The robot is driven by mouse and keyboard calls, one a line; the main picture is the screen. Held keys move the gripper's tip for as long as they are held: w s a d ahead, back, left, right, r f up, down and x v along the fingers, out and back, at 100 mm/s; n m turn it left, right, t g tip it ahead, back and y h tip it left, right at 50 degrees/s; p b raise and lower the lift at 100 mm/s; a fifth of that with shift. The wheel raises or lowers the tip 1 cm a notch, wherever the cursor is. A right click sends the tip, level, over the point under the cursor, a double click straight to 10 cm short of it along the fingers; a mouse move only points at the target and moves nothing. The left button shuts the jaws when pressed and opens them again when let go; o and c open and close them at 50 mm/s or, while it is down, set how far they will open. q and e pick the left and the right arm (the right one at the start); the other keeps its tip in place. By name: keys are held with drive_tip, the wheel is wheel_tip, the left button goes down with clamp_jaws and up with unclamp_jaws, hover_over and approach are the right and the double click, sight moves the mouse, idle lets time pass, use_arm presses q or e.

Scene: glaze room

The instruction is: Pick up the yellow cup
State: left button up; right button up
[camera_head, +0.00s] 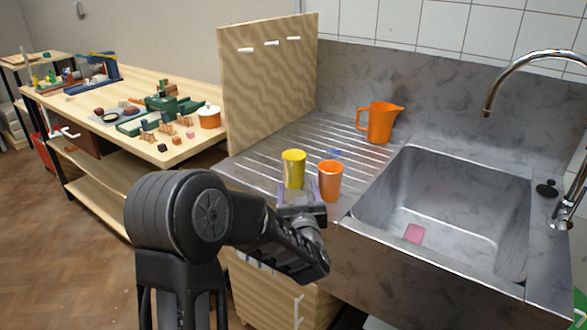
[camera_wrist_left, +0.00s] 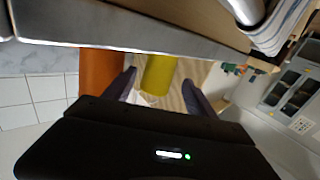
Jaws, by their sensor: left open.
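The yellow cup (camera_head: 293,170) stands upright on the ribbed metal drainboard, left of an orange cup (camera_head: 330,180). My left gripper (camera_head: 297,196) is at the drainboard's front edge, close in front of the two cups, with its fingers pointing towards them. In the left wrist view the yellow cup (camera_wrist_left: 158,74) shows between the two open fingers (camera_wrist_left: 160,90), nearer the left finger. The orange cup (camera_wrist_left: 102,72) lies outside the left finger there. I cannot tell whether a finger touches a cup. My right gripper is not in view.
An orange jug (camera_head: 380,122) stands at the back of the drainboard. The sink basin (camera_head: 450,215) is to the right, with a pink block (camera_head: 414,233) inside and a curved tap (camera_head: 535,60). A wooden panel (camera_head: 265,85) rises at the left, before a cluttered workbench (camera_head: 80,100).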

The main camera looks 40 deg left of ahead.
sight(295, 177)
use_arm(q)
drive_tip(key=shift+x, duration=1.4)
drive_tip(key=shift+w+a, duration=0.25)
drive_tip(key=p+x, duration=0.1)
drive_tip(key=x, duration=0.3)
drive_tip(key=shift+w+a, duration=0.1)
drive_tip(key=shift+w, duration=0.1)
drive_tip(key=shift+c, duration=0.4)
drive_tip(key=c, duration=1.2)
drive_tip(key=shift+o, duration=0.2)
